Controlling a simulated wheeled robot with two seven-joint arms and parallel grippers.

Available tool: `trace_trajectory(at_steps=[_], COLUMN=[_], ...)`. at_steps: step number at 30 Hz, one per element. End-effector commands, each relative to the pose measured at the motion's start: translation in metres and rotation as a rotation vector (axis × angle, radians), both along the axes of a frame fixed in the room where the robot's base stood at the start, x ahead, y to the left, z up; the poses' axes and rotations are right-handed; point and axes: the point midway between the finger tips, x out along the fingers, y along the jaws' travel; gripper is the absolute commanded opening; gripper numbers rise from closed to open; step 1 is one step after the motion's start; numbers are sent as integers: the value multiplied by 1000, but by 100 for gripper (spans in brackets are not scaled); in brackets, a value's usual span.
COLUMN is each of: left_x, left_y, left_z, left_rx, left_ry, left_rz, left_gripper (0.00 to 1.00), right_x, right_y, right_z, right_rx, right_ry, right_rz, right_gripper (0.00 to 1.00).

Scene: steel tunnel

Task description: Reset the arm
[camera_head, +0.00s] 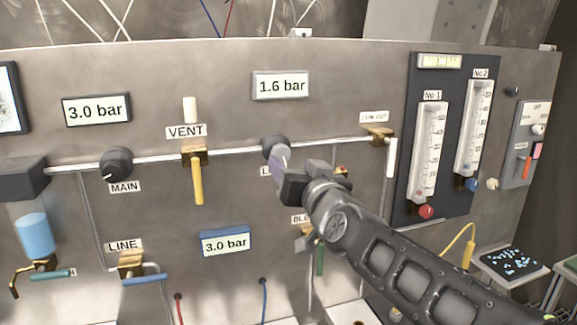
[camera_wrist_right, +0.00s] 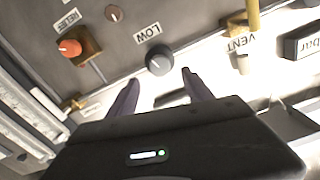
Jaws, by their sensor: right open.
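My right gripper (camera_head: 282,162) reaches in from the lower right, in front of the panel's middle. It is close to a dark round knob (camera_head: 272,146), whose label is mostly hidden behind the gripper. In the right wrist view the gripper (camera_wrist_right: 160,77) is open, with its two fingers apart and nothing between them. There the knob (camera_wrist_right: 159,60), labelled LOW, stands just beyond the fingertips. I cannot tell whether a finger touches it. My left gripper is not in view.
The VENT valve's yellow handle (camera_head: 197,181) hangs down left of the gripper. The MAIN knob (camera_head: 117,164) is farther left. Flow meters (camera_head: 426,150) stand on the right. An orange-red knob (camera_wrist_right: 70,47) sits beside LOW in the wrist view. A pipe (camera_head: 232,152) crosses the panel.

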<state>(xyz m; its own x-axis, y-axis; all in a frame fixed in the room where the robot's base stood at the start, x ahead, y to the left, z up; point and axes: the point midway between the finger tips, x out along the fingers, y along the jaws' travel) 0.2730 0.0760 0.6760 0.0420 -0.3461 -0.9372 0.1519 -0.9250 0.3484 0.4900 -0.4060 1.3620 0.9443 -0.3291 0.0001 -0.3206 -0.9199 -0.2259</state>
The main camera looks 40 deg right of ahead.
Motion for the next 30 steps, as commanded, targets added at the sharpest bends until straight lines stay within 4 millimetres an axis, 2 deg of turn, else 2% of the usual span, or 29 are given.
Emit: trace_trajectory(at_steps=[4, 23, 26, 29, 30], left_x=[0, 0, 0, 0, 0], left_y=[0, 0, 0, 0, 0], left_z=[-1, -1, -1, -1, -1], left_rx=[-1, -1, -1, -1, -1], left_ry=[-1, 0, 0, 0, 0], left_rz=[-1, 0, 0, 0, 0], left_gripper=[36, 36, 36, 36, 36], right_x=[-6, -6, 4, 24, 33], right_y=[2, 0, -2, 2, 6], right_z=[0, 2, -27, -75, -100], right_rx=[0, 31, 68, 114, 136], right_ry=[0, -25, 0, 72, 109], right_rz=[-1, -8, -9, 13, 26], right_gripper=[59, 59, 59, 59, 59])
